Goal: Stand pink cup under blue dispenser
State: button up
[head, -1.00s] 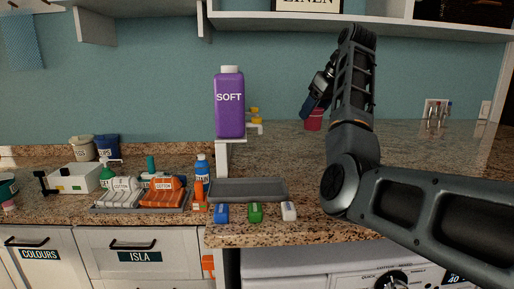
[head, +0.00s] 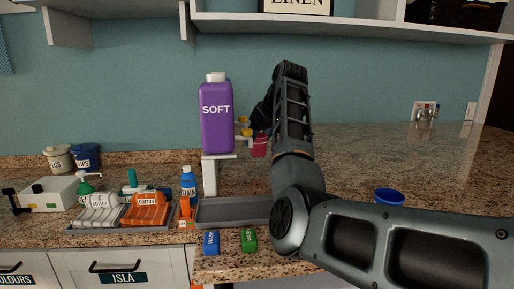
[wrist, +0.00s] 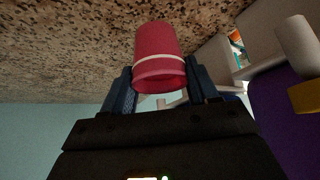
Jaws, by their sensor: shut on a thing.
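The pink cup (head: 259,147) is in my gripper, above the counter and just right of the purple SOFT bottle. In the wrist view the pink cup (wrist: 158,55) sits between the two fingers of my gripper (wrist: 160,86), which are shut on it. My arm partly hides the gripper (head: 260,120) in the head view. The purple SOFT bottle (head: 216,118) stands on a raised white stand, with yellow tap-like parts (head: 243,125) at its right. A blue bottle (head: 189,182) stands lower left; I cannot tell which thing is the blue dispenser.
A blue cup (head: 389,197) stands on the right counter. The right rear counter is mostly clear.

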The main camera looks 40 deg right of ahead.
aim_at(257, 150)
jog(key=shift+w+a+f, duration=0.2)
jog(key=shift+a+f, duration=0.05)
jog(key=shift+f, duration=0.1)
jog(key=shift+f+p, duration=0.6)
jog(key=shift+f, duration=1.25)
jog(key=o, duration=1)
jog(key=shift+f, duration=0.1)
jog(key=shift+o, duration=0.2)
jog(key=v, duration=1.2)
